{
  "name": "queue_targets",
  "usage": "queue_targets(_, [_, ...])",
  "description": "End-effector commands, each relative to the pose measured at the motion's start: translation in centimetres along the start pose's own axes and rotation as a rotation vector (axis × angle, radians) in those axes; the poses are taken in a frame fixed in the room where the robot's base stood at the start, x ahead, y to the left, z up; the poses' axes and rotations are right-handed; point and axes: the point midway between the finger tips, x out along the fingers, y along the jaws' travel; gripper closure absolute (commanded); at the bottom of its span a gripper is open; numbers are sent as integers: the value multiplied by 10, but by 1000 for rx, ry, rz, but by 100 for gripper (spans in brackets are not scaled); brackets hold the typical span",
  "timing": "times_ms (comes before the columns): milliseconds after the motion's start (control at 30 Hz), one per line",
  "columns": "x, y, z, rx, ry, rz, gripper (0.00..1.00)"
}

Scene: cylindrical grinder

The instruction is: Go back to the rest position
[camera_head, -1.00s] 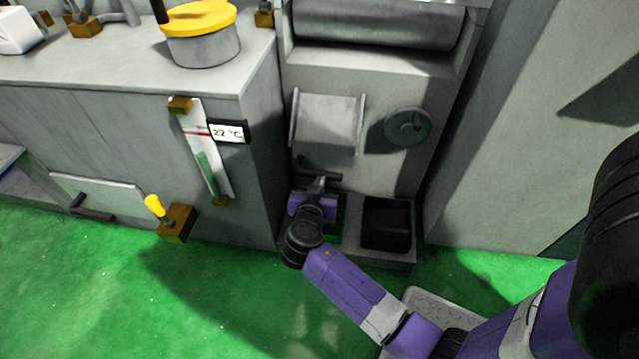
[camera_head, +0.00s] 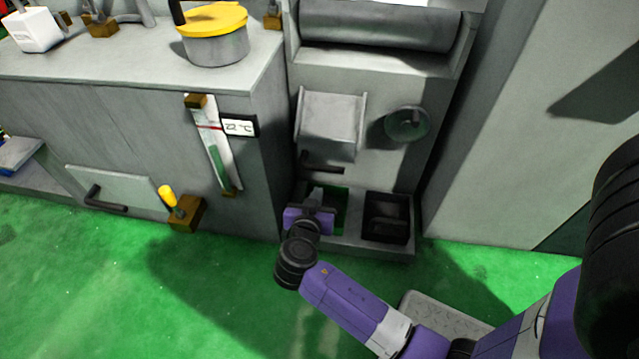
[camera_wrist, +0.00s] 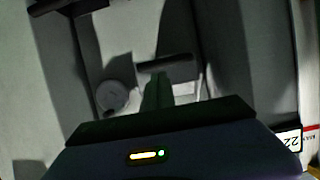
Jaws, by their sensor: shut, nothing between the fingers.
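My gripper (camera_head: 317,194) is shut and empty. In the head view it is low in front of the grey machine, by the left green-floored bin (camera_head: 341,208) at the machine's foot. Its fingertips are just below a dark bar handle (camera_head: 322,168) and look apart from it. In the wrist view the shut fingers (camera_wrist: 158,90) point towards the same handle (camera_wrist: 167,63); the exact gap is hard to judge. My arm reaches in from the lower right.
A dark bin (camera_head: 387,217) sits right of the green-floored one. A round handwheel (camera_head: 407,124) is on the machine front. Green floor (camera_head: 90,290) in front is open.

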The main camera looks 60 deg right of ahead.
Motion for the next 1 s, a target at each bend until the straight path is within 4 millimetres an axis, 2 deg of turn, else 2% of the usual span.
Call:
queue_targets(100, [-20,0,3,-2,-1,-1,100])
queue_targets(300, [-38,0,8,0,-1,0,100])
queue_targets(700, [-40,-2,9,-37,2,-8,100])
queue_targets(767, [-41,-10,10,-84,0,-42,100])
queue_targets(867, [-46,-39,9,-171,-13,-164,100])
queue_targets(900, [-51,-53,8,-204,-17,-229,100])
queue_targets(1000, [-71,-73,16,-294,-27,-401,100])
